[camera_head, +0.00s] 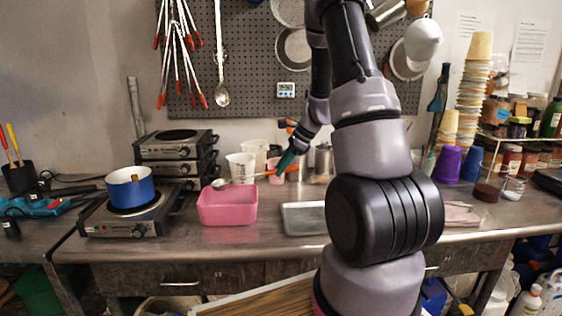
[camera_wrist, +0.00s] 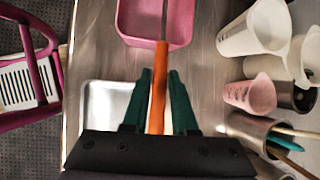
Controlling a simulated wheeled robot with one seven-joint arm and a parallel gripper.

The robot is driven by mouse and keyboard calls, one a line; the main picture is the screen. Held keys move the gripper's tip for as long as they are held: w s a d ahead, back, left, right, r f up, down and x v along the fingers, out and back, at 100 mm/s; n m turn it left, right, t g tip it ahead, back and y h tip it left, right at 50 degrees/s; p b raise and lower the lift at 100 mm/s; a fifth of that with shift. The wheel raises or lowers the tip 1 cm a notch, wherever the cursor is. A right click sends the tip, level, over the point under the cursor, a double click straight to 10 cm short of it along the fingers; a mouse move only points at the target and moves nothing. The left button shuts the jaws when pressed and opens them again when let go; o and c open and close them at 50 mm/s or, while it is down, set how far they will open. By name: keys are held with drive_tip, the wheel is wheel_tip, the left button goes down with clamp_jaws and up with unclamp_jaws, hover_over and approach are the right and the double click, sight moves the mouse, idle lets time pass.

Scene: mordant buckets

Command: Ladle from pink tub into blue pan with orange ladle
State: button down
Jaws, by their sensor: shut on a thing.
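The pink tub (camera_head: 227,207) stands on the steel bench left of centre; its near part also shows at the top of the wrist view (camera_wrist: 181,22). The blue pan (camera_head: 130,188) sits on a hot plate to the left of the tub. My gripper (camera_head: 285,163) is shut on the orange handle of the ladle (camera_wrist: 158,88), held between its green fingers. In the head view the ladle's metal bowl (camera_head: 221,184) is over the tub's back left rim. Whether the bowl holds any liquid cannot be told.
The hot plate (camera_head: 126,219) is under the pan, with stacked hot plates (camera_head: 177,150) behind. White beakers (camera_head: 241,167) stand behind the tub. A shallow metal tray (camera_head: 303,219) lies to the tub's right. My arm hides the bench's middle right.

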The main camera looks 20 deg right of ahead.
drive_tip(key=shift+f, duration=2.5)
drive_tip(key=shift+r, duration=3.05)
drive_tip(key=shift+r+t+y, duration=0.3)
drive_tip(key=shift+r+y, duration=0.4)
drive_tip(key=shift+r, duration=0.35)
